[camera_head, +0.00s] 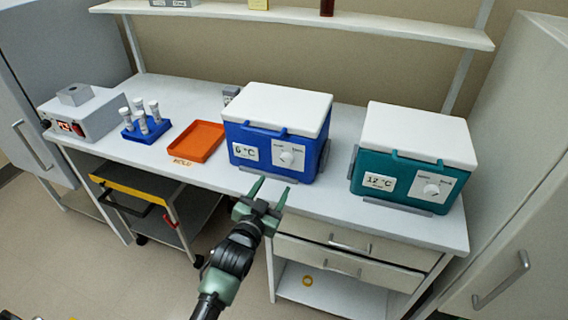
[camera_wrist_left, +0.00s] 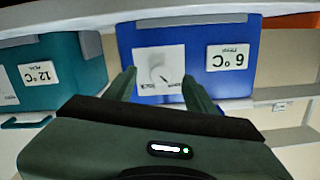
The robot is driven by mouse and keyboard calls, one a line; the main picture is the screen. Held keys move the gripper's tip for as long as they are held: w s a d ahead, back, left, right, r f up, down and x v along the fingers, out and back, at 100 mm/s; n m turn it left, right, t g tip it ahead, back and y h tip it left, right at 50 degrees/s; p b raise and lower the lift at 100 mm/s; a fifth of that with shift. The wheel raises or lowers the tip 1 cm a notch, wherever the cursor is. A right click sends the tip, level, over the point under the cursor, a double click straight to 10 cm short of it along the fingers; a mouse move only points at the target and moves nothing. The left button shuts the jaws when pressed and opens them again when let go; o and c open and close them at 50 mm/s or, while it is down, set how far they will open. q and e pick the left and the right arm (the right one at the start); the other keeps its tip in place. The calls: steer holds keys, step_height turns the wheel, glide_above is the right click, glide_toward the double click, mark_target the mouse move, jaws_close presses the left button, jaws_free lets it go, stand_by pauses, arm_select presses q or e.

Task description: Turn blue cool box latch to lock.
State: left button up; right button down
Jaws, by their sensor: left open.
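The blue cool box (camera_head: 275,130) stands on the bench with its white lid shut and a "6 °C" label on its front. Its latch (camera_head: 287,158) is a round white knob on a white plate, right of the label. In the left wrist view, upside down, the knob (camera_wrist_left: 160,74) shows between my fingers with a dark pointer line set at a slant. My left gripper (camera_head: 271,189) is open and empty, in front of and below the knob, apart from it. It also shows in the left wrist view (camera_wrist_left: 160,88). My right gripper is not in view.
A teal cool box (camera_head: 415,155) labelled "12 °C" stands to the right. An orange tray (camera_head: 197,141), a blue tube rack (camera_head: 146,130) and a grey device (camera_head: 88,112) stand to the left. A drawer handle (camera_head: 350,246) sticks out below the bench edge.

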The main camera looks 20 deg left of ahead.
mark_target(285, 162)
arm_select(q)
steer(key=shift+t, duration=0.5)
steer(key=w, duration=0.3)
steer(key=w+r+p, duration=0.1)
steer(key=w, duration=0.5)
steer(key=shift+d+r, duration=0.2)
steer(key=shift+r, duration=0.1)
jaws_close()
